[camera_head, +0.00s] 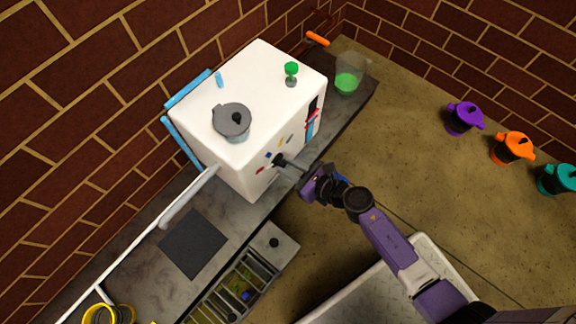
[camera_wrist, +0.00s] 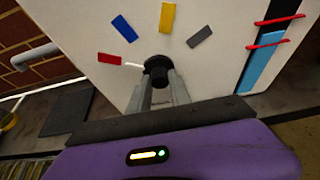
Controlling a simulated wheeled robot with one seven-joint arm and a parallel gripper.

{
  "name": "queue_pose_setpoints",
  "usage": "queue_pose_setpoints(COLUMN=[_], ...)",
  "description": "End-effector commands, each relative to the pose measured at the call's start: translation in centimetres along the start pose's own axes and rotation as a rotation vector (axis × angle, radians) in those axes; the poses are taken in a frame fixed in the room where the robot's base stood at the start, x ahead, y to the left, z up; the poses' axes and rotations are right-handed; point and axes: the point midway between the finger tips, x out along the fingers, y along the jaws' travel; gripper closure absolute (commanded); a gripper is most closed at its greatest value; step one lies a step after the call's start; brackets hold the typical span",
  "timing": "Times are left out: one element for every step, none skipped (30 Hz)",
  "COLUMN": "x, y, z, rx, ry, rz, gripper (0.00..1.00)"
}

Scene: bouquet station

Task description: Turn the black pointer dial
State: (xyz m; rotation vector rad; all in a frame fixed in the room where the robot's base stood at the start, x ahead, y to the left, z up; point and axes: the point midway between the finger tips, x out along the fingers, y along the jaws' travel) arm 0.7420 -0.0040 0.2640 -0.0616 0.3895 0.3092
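The black pointer dial (camera_wrist: 157,67) is on the front face of the white box (camera_wrist: 220,65). Its white pointer (camera_wrist: 133,65) points left, toward the red mark (camera_wrist: 109,58). Yellow (camera_wrist: 167,17), blue (camera_wrist: 125,28) and grey (camera_wrist: 199,37) marks fan out around the dial. In the head view, the dial (camera_head: 279,160) is at my gripper's fingertips. My gripper (camera_wrist: 160,86) has its two grey fingers close together, one on each side of the dial, and looks shut on it. The fingertips partly hide the dial's lower side.
A grey-lidded pot (camera_head: 232,122) and a green knob (camera_head: 291,69) are on top of the box. A clear cup with green contents (camera_head: 347,82) stands behind it. A drawer unit (camera_head: 245,285) sits lower left. Purple, orange and teal canisters (camera_head: 511,148) stand at right.

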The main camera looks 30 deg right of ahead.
Motion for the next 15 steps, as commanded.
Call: queue_pose_setpoints(x=[-0.01, -0.01, -0.01, -0.02, -0.02, -0.02, -0.02, -0.02, -0.03, -0.03, -0.04, -0.04, -0.04, -0.03, -0.03], y=[0.01, 0.01, 0.01, 0.01, 0.01, 0.01, 0.01, 0.0, 0.0, -0.01, -0.02, -0.04, -0.07, -0.08, -0.07], z=[0.0, 0.0, 0.0, 0.0, 0.0, 0.01, 0.01, 0.02, 0.03, 0.05, 0.07, 0.09, 0.11, 0.13, 0.14], rx=[0.0, 0.0, 0.0, 0.0, 0.0, 0.0, 0.001, 0.003, 0.008, 0.012, 0.018, 0.027, 0.036, 0.047, 0.065], ry=[0.0, 0.0, 0.0, 0.0, 0.0, 0.0, 0.0, 0.0, 0.0, 0.0, 0.0, 0.0, 0.0, 0.0, 0.0], rz=[0.0, 0.0, 0.0, 0.0, 0.0, 0.001, 0.001, 0.002, 0.004, 0.006, 0.008, 0.012, 0.016, 0.02, 0.028], gripper=[0.95, 1.0, 1.0, 1.0, 1.0, 1.0, 1.0, 1.0, 1.0, 1.0, 1.0, 1.0, 1.0, 1.0, 1.0])
